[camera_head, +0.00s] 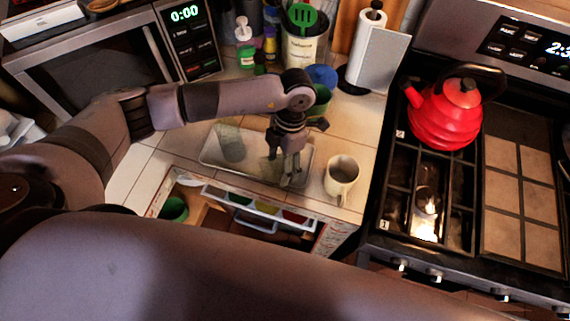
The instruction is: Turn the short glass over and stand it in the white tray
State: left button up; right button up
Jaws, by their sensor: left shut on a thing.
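The white tray (212,162) lies on the tiled counter between the microwave and the stove. A clear glass (230,142) stands at the tray's left end, apart from my gripper. My left gripper (282,168) points down over the tray's right half and is shut on a clear glass, which I take to be the short glass (268,167). That glass is faint and partly hidden by the fingers. I cannot tell which way up it is or whether it touches the tray. My right gripper is not in view.
A cream mug (341,175) stands just right of the tray. An open drawer (215,215) with colored contents lies in front. Bottles, a utensil crock (303,48) and a paper towel roll (369,45) stand behind. A red kettle (444,112) sits on the stove at right.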

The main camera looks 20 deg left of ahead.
pick_arm(q)
jog(key=c, duration=0.7)
jog(key=shift+o, duration=0.2)
jog(key=shift+r, duration=0.15)
